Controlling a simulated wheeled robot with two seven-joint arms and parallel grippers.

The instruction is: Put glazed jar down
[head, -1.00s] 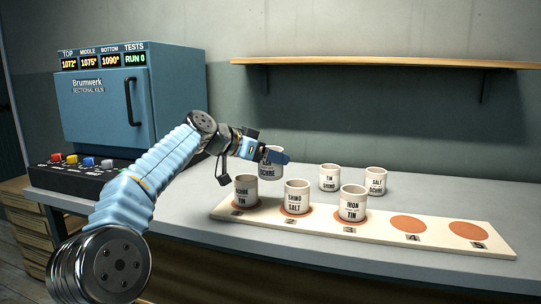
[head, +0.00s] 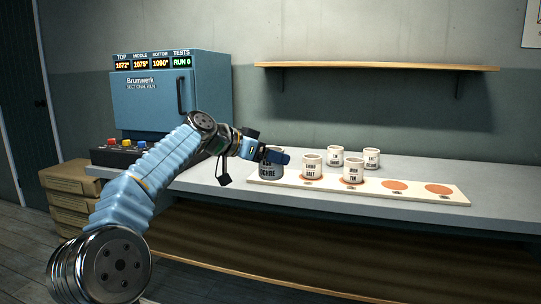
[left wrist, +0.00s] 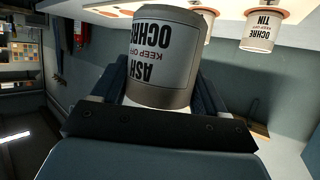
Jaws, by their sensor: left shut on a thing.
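My left gripper (head: 268,154) is shut on a pale jar (head: 270,170) lettered ASH and OCHRE. The held jar (left wrist: 163,58) fills the middle of the left wrist view between the fingers. In the head view it overlaps the left end of the long pale board (head: 425,198); I cannot tell its height above the board or counter. It hides the board's first spot. On the board stand a SALT jar (head: 312,168) and a jar lettered TIN (head: 354,171). Two orange discs, a nearer one (head: 394,184) and the end one (head: 439,189), are bare.
Behind the board stand a jar with TIN on top (head: 335,156) and another jar (head: 371,159). A blue kiln (head: 150,100) is at the left of the counter (head: 460,178). A wooden shelf (head: 375,66) runs along the wall. Counter right of the rear jars is clear.

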